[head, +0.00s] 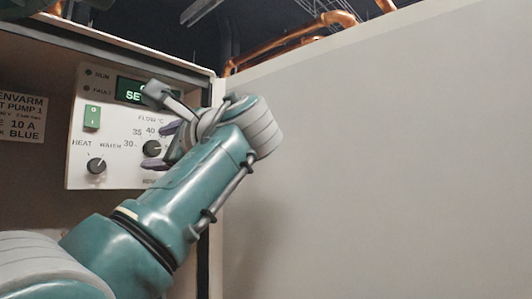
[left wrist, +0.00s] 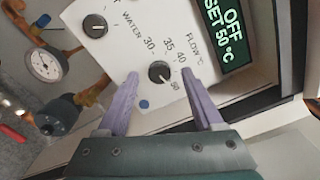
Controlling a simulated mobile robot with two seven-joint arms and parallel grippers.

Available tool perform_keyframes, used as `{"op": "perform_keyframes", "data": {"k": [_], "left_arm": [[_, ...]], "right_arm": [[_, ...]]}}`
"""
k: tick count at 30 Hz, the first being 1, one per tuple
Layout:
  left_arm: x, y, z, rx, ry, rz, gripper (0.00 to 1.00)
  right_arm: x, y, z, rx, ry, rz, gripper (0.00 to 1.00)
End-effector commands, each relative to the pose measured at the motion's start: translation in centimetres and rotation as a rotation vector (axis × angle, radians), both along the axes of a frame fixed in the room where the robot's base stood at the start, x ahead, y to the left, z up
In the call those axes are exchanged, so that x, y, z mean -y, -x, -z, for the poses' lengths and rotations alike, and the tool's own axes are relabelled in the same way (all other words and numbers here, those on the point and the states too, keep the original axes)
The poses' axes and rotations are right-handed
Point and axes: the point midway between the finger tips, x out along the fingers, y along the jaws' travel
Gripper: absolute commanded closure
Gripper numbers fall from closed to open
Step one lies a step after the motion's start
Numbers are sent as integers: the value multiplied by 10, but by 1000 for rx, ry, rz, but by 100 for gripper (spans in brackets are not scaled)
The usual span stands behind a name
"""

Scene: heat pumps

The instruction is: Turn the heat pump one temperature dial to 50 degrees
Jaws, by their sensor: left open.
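The temperature dial is a black round knob under "FLOW °C" on the white control panel (head: 112,172). It shows in the head view (head: 152,147) and in the left wrist view (left wrist: 159,72). In the left wrist view its pale pointer mark points toward the 50 label. The display (left wrist: 227,38) there reads OFF, SET 50 °C; in the head view my arm partly hides it. My left gripper (head: 163,145) is open, with its purple fingers on either side of the dial. I cannot tell whether they touch it. My right gripper is not in view.
A green rocker switch (head: 92,118) and a HEAT/WATER knob (head: 96,166) sit left of the dial. A blue dot (left wrist: 144,104) is near the dial. A gauge (left wrist: 43,65) and copper pipework show in the left wrist view.

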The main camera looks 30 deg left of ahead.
Motion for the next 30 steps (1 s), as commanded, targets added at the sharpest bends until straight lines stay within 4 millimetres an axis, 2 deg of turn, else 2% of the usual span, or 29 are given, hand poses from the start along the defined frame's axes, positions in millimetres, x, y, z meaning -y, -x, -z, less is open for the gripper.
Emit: {"op": "perform_keyframes", "data": {"k": [1,9,15,30], "left_arm": [[7,1,6,4,1,4,32],[59,16,9,5,2,6,32],[84,24,4,2,0,4,32],[89,26,1,0,0,2,32]], "right_arm": [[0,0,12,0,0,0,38],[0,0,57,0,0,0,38],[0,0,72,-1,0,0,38],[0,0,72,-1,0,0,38]]}}
